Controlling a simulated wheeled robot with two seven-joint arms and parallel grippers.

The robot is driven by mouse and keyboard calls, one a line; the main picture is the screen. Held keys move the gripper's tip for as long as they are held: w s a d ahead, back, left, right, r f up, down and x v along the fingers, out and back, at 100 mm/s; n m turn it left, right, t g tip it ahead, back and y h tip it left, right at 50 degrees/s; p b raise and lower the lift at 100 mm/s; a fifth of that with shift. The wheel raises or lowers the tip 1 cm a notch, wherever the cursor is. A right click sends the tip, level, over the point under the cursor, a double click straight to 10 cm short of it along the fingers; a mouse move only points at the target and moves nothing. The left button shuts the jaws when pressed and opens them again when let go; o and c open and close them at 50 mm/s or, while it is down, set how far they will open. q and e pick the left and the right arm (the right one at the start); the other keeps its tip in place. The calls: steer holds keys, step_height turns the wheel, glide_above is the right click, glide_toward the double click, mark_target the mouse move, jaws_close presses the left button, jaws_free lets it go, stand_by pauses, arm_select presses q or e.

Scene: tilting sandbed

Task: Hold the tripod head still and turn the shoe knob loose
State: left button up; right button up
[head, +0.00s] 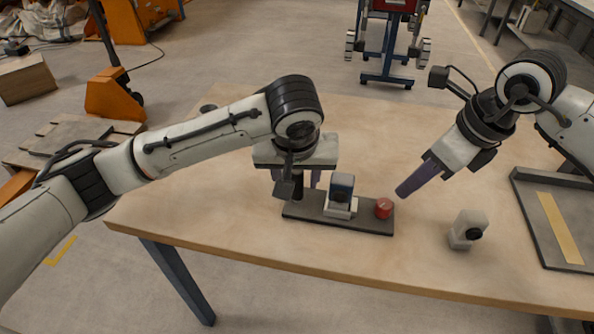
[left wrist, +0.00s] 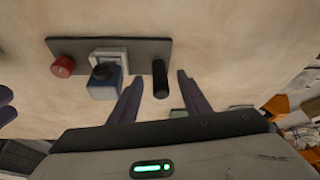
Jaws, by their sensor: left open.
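The tripod head stands on a dark base plate (head: 365,222), with a blue block (head: 342,188) on a white mount (head: 341,209). A red knob (head: 384,208) sits at the plate's right end. A black upright handle (left wrist: 160,80) stands at the other end, mostly hidden behind my left gripper in the head view. My left gripper (head: 296,181) is open, its purple fingers on either side of the handle in the left wrist view (left wrist: 158,88), with gaps showing. My right gripper (head: 402,191) is just right of and above the red knob; its fingers overlap, so its opening is unclear.
A pale block with a black round front (head: 468,229) stands on the wooden table (head: 240,222) to the right. A dark tray (head: 529,205) with a yellow strip lies at the right edge. The table left of the plate is clear.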

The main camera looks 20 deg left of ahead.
mark_target(385, 203)
arm_select(q)
steer(key=x, duration=0.6)
steer(key=shift+w+f, duration=0.15)
steer(key=shift+f, duration=0.2)
jaws_close()
arm_select(e)
steer(key=o, duration=0.4)
steer(key=w+a+r+m+g+h, duration=0.2)
steer(key=a+m+h, duration=0.15)
steer(key=m, duration=0.85)
steer(key=f, duration=1.1)
steer(key=shift+w+f, duration=0.2)
steer(key=shift+f, duration=0.05)
